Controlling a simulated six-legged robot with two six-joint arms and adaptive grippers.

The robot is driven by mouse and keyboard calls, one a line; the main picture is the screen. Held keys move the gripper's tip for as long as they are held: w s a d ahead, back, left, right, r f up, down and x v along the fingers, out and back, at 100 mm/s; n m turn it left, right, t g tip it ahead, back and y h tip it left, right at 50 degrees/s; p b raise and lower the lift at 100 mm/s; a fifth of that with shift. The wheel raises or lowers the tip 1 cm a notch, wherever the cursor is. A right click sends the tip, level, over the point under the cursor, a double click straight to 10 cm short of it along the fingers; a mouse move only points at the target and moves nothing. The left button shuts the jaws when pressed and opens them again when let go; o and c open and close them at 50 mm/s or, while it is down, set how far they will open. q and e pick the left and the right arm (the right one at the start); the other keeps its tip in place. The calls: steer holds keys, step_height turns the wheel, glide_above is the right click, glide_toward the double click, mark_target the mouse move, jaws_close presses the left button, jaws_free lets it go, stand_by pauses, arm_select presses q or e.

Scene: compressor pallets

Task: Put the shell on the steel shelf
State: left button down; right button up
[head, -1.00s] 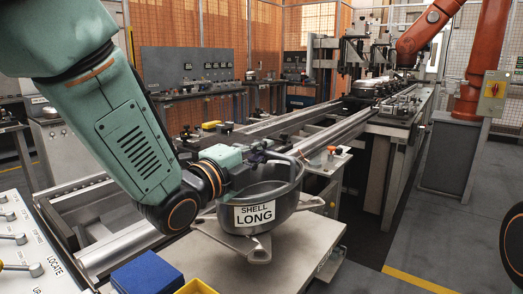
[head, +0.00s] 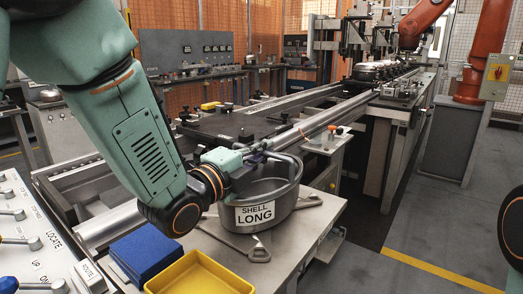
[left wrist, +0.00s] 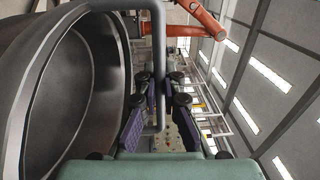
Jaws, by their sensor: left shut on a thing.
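The shell (head: 285,207) is a round dark-grey metal pan with a label reading "SHELL LONG", flat lugs at its base and a bent bar handle. It is over the light bench top in the head view; I cannot tell if it touches. My left gripper (head: 259,156) is shut on the shell's handle at the rim. In the left wrist view, the purple fingers of the left gripper (left wrist: 158,122) are either side of the grey bar, and the shell (left wrist: 62,90) fills the left side. No steel shelf can be picked out surely. My right gripper is out of view.
A blue block (head: 146,254) and a yellow tray (head: 200,274) lie on the bench's near left. A lever panel (head: 40,225) is at lower left. Rails (head: 300,132) run behind the shell toward an orange robot arm (head: 425,20).

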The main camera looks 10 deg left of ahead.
arm_select(q)
steer(key=c, duration=1.9)
jaws_free()
steer(key=shift+f, duration=0.15)
steer(key=o, duration=0.4)
steer(key=shift+r, duration=0.2)
steer(key=shift+f, duration=0.1)
